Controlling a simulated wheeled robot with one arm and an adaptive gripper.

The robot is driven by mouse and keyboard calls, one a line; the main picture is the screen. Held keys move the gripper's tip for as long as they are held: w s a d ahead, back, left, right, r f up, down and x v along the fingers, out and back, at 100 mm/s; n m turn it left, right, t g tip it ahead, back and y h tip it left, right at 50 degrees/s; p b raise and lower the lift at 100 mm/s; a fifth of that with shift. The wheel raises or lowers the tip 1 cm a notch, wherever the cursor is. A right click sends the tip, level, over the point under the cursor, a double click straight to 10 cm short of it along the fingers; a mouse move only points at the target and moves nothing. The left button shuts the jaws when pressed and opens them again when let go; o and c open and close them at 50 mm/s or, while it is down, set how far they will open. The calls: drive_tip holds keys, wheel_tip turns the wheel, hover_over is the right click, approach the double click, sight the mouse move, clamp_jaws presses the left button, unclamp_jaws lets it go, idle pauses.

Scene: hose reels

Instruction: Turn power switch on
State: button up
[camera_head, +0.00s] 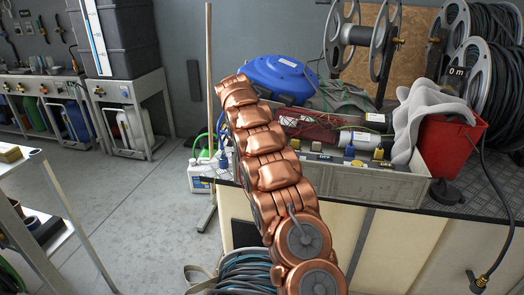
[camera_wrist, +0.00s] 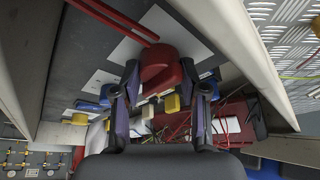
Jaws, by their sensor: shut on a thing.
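In the head view my copper arm reaches up over the grey box on the bench. My gripper and the knob cannot be made out there.
Yellow (camera_wrist: 172,103) and blue plugs sit close to my fingers. Pale walls border the panel on both sides. In the head view the grey box (camera_head: 395,188) holds red cables and a white cylinder.

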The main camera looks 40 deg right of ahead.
drive_tip(key=o, duration=1.1)
drive_tip(key=shift+f, duration=0.1)
drive_tip(key=v, duration=0.6)
drive_tip(key=shift+r, duration=0.35)
drive_tip(key=shift+a+r, duration=0.25)
drive_tip(key=shift+r, duration=0.1)
drive_tip(key=shift+a+r, duration=0.1)
